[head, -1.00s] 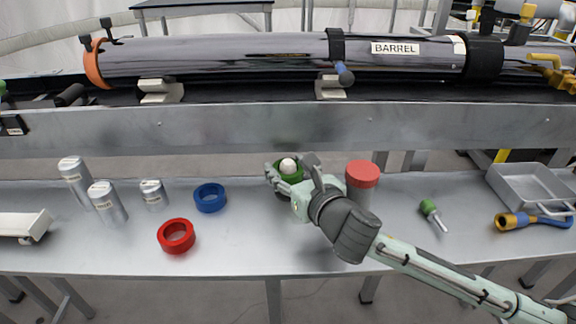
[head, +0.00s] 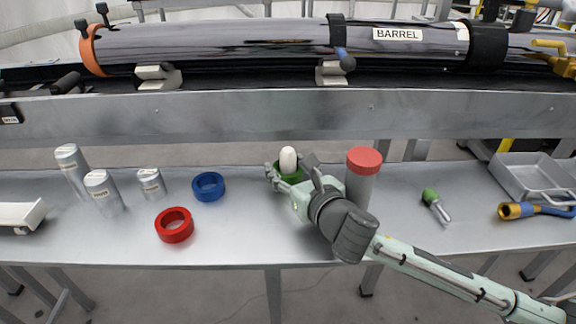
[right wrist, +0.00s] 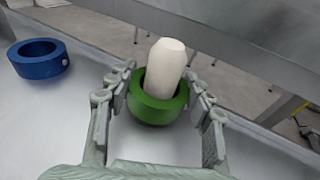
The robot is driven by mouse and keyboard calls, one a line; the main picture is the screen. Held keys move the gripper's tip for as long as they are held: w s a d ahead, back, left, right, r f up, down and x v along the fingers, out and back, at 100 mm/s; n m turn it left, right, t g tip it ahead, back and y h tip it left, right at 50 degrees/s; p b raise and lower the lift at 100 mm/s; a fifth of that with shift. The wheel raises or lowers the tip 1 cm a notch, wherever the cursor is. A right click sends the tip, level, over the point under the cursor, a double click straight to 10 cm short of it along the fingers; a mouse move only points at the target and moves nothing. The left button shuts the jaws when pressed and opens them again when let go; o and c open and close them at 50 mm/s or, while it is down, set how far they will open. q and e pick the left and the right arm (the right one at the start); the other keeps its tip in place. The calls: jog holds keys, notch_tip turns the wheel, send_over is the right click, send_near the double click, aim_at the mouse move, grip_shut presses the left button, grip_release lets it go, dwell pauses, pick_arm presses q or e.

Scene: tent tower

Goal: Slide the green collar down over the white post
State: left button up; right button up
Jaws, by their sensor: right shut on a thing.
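The white post (head: 288,157) stands upright on the bench, and its rounded top rises out of the green collar (head: 291,176). In the right wrist view the white post (right wrist: 165,68) passes up through the ring of the green collar (right wrist: 158,106). My right gripper (head: 291,172) is shut on the collar, with one finger on each side of it; the fingers also show in the right wrist view (right wrist: 158,95). The collar's underside and the post's foot are hidden, so I cannot tell whether the collar touches the bench. My left gripper is not in view.
A blue ring (head: 208,186) and a red ring (head: 174,225) lie to the left on the bench. A red-capped grey cylinder (head: 363,162) stands close to the right of my gripper. Several metal cylinders stand farther left. A green-handled tool (head: 435,204) and tray (head: 530,176) are right.

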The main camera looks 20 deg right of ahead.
jog(key=shift+f, duration=0.2)
jog(key=o, duration=1.3)
jog(key=shift+r, duration=0.1)
notch_tip(320, 180, up, 10)
jog(key=shift+f, duration=0.1)
